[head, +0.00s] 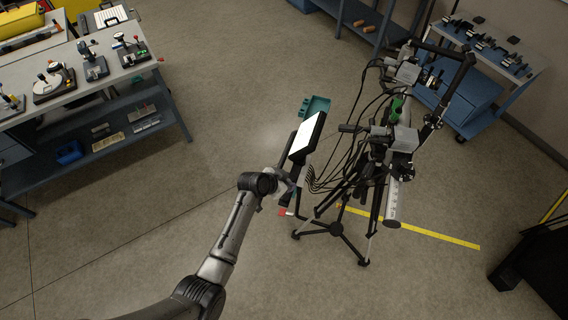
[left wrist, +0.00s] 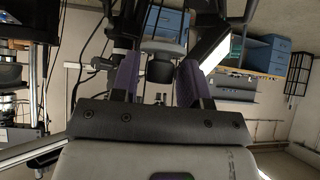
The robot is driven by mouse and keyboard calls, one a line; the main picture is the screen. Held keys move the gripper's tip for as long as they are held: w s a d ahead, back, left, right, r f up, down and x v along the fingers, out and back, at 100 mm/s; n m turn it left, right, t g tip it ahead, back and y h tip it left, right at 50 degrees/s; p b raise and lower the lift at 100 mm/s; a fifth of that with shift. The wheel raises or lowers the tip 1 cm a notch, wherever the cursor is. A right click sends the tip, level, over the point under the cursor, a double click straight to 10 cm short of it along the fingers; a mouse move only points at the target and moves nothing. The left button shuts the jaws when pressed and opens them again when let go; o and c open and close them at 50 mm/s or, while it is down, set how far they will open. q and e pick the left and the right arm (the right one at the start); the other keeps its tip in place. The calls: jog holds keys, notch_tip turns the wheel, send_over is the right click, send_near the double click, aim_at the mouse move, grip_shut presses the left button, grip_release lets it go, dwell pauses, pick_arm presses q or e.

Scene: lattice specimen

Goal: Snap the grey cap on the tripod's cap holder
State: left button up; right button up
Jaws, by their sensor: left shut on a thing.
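My left gripper (head: 288,188) is beside the lower edge of a tilted tablet-like screen on the tripod rig (head: 384,150). In the left wrist view my left gripper (left wrist: 158,82) has its two purple-lined fingers shut on a dark grey rounded piece (left wrist: 161,70) between them. This looks like the grey cap, but its outline merges with dark parts behind it. In the head view the held piece is hidden. The cap holder cannot be made out for certain among the clamps and cables. My right gripper is not in view.
The screen (head: 305,138) stands close above my left gripper. Black cables hang between it and the rig. The tripod legs (head: 336,229) spread on the floor. A workbench (head: 95,70) is at left, a blue cart (head: 470,80) at upper right. The floor at left centre is clear.

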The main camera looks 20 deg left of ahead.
pick_arm(q)
jog(key=shift+s+f, duration=0.45)
jog(key=shift+f, duration=0.1)
jog(key=shift+a+f, duration=0.1)
jog(key=shift+f, duration=0.1)
notch_tip(320, 180, down, 5)
jog(key=b, duration=0.5)
jog(key=shift+r, duration=0.15)
jog(key=shift+o, duration=1.2)
jog(key=shift+c, duration=1.2)
